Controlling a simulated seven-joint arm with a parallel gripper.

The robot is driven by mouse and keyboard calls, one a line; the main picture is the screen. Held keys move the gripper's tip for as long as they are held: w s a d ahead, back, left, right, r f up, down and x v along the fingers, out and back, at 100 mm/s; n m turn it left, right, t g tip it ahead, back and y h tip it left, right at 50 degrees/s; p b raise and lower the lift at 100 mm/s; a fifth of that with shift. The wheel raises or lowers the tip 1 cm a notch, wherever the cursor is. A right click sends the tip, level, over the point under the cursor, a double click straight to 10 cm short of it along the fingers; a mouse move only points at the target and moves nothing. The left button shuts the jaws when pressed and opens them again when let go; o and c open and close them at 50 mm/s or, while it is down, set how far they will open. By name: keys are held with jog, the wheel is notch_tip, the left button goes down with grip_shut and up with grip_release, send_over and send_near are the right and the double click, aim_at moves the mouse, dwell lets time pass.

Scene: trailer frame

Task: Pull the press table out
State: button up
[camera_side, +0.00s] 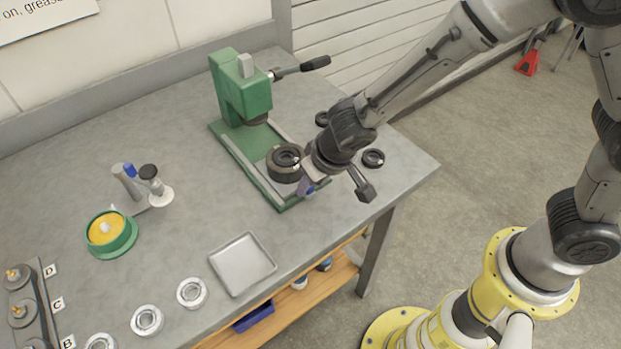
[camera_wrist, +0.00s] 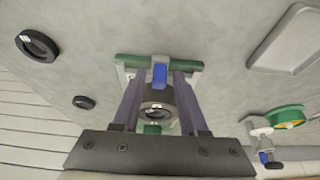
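The green bench press (camera_side: 243,95) stands on the workbench, with its black lever pointing right. Its base carries pale rails running toward the bench's front edge. The press table (camera_side: 285,165) appears as a dark round block with a ring-shaped recess, sitting on the rails in front of the press column; it also shows in the wrist view (camera_wrist: 157,112). A blue handle (camera_wrist: 160,76) stands at the front end of the rails. My gripper (camera_wrist: 158,78) is open, with one finger on each side of the blue handle and visible gaps between. In the side view my gripper (camera_side: 308,186) partly hides the handle.
Black rings (camera_side: 373,158) lie right of the press. A square metal tray (camera_side: 242,264) lies at the front edge. A green dish with yellow content (camera_side: 112,234), a small stand (camera_side: 147,185) and metal rings (camera_side: 191,292) are to the left. The bench corner is close to my gripper.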

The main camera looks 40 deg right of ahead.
jog(key=shift+o, duration=0.4)
jog(key=shift+r, duration=0.25)
jog(key=v, duration=1.3)
jog(key=shift+s, duration=0.15)
jog(key=shift+r, duration=0.1)
